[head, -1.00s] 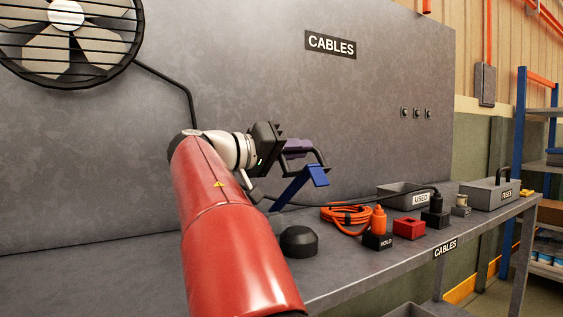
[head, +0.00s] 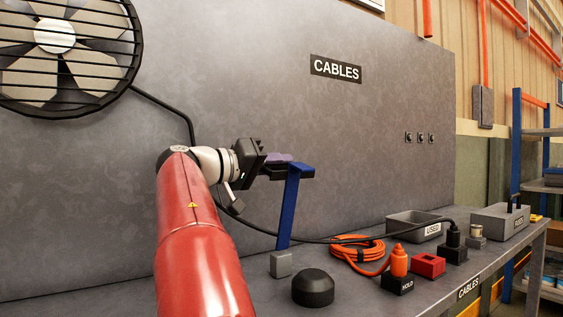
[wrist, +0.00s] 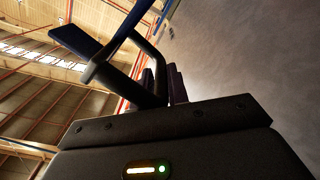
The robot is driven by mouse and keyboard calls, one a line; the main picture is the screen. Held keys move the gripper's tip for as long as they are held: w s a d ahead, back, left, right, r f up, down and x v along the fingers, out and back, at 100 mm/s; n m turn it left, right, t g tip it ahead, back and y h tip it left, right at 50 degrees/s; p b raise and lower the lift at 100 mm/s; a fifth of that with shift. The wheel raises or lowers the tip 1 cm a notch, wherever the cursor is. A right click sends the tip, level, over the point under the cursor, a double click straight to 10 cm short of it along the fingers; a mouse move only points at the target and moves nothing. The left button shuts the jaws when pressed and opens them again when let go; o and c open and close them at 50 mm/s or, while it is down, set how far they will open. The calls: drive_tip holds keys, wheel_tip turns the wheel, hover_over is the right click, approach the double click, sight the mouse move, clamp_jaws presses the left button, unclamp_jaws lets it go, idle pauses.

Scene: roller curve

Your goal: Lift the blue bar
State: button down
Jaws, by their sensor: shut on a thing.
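The blue bar (head: 288,210) stands up steeply in the head view, leaning slightly, with a short blue plate at its top. Its lower end is beside a small grey block (head: 281,264) on the bench; I cannot tell whether they touch. My gripper (head: 284,165), with purple fingers, is at the bar's top and shut, apparently on its dark handle. In the wrist view the blue plate (wrist: 76,41) and the dark handle (wrist: 128,65) show ahead of the purple fingers (wrist: 162,86). The exact grip contact is partly hidden.
A black cable (head: 345,240) runs behind the bar to a black plug (head: 452,237). A fan (head: 67,45) hangs upper left.

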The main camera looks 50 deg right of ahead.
drive_tip(key=shift+w+f, duration=0.45)
drive_tip(key=shift+f, duration=0.2)
drive_tip(key=c, duration=1.5)
unclamp_jaws()
drive_tip(key=shift+w+d, duration=0.1)
drive_tip(key=shift+o, duration=0.2)
drive_tip(key=shift+r, duration=0.1)
